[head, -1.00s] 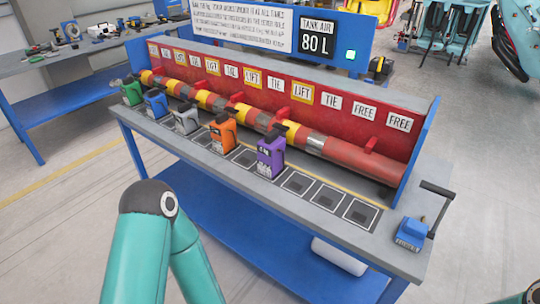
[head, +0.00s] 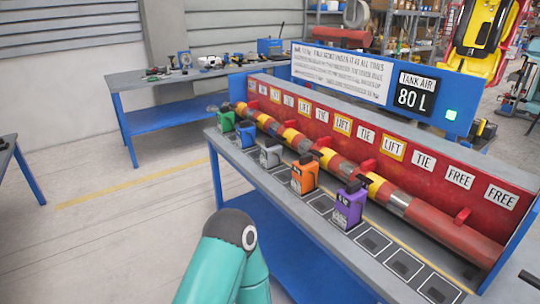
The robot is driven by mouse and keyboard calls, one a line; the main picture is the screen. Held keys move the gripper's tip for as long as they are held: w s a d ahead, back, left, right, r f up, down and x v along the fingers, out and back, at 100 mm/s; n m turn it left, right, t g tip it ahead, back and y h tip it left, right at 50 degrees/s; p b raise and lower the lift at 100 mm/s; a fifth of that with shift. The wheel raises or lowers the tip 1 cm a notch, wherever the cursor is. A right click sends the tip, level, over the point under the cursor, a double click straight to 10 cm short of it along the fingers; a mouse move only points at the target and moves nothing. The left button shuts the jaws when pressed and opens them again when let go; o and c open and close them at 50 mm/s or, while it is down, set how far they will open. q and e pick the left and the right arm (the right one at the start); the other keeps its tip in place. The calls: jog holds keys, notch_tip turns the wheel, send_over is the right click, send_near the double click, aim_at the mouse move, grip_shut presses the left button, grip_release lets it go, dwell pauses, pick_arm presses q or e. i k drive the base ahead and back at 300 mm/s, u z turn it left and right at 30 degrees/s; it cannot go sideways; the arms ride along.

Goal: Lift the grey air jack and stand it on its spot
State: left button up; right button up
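The grey air jack (head: 271,153) stands upright on the bench's front strip, between the blue jack (head: 246,134) and the orange jack (head: 304,176). A green jack (head: 226,121) is at the far left of the row and a purple jack (head: 349,205) at its right. Dark square spots (head: 373,242) with pale outlines lie along the strip; several to the right of the purple jack are empty. My teal arm shows at the bottom centre, short of the bench. Neither gripper is in view.
A red-and-yellow pipe (head: 340,165) runs behind the jacks, below a red board with LIFT, TIE and FREE labels. A sign (head: 415,92) reads TANK AIR 80 L beside a green light. A second blue bench (head: 170,125) stands behind left; open floor lies left.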

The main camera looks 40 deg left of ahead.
aim_at(271, 153)
jog(key=z, duration=0.4)
jog(key=i, duration=0.2)
jog(key=u, duration=3.25)
jog(key=i, duration=3.35)
jog(key=z, duration=0.9)
